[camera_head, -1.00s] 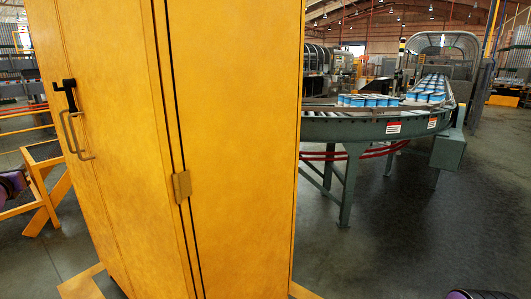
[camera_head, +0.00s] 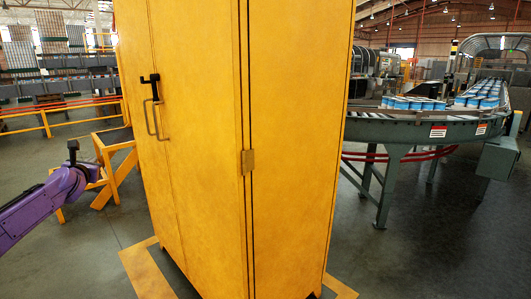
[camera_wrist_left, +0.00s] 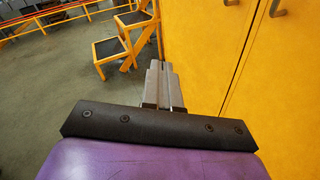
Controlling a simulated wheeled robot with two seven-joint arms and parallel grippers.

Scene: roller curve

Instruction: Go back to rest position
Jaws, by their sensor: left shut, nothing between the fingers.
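My left gripper (camera_head: 72,148) is at the end of the purple arm at the left of the head view. It points upward, with nothing held. In the left wrist view its two grey fingers (camera_wrist_left: 164,80) are together and empty. A tall yellow cabinet (camera_head: 295,150) stands in the middle of the head view, its doors shut. The gripper is left of the cabinet, apart from its handle (camera_head: 152,118). The cabinet also fills the right of the left wrist view (camera_wrist_left: 205,45). My right gripper is not in view.
A curved roller conveyor (camera_head: 410,130) carrying blue-and-white cans (camera_head: 415,103) is to the right. A yellow step frame (camera_head: 118,165) stands behind my left gripper. Yellow railings (camera_head: 45,125) run at the far left. Grey floor is open at the lower right.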

